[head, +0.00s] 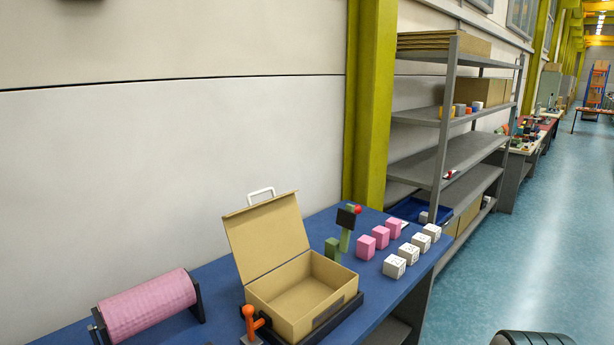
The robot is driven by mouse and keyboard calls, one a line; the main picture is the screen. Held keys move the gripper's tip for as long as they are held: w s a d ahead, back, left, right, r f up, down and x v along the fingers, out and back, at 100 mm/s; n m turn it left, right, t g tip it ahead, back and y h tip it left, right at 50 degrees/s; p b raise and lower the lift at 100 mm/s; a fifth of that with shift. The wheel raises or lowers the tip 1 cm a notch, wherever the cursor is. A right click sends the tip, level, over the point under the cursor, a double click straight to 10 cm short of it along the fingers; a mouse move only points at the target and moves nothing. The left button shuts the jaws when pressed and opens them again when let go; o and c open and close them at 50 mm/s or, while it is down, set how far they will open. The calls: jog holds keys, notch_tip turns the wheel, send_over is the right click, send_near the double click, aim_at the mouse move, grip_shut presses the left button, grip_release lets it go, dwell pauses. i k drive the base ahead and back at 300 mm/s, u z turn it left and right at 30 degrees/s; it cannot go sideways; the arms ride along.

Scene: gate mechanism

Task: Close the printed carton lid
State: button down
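The tan carton (318,290) sits on a dark base on the blue table, and its inside looks empty. Its lid (266,238) stands open, hinged at the back left and leaning slightly back. A white handle (261,193) is on the lid's top edge. A dark patch shows on the carton's front wall. My gripper is not in view.
An orange toggle lever (249,318) stands at the carton's front left corner. A pink roll (148,304) lies left.

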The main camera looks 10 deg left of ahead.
aim_at(262, 237)
jog(key=z, duration=0.2)
jog(key=i, duration=0.8)
jog(key=u, duration=0.85)
jog(key=i, duration=0.75)
jog(key=u, duration=0.9)
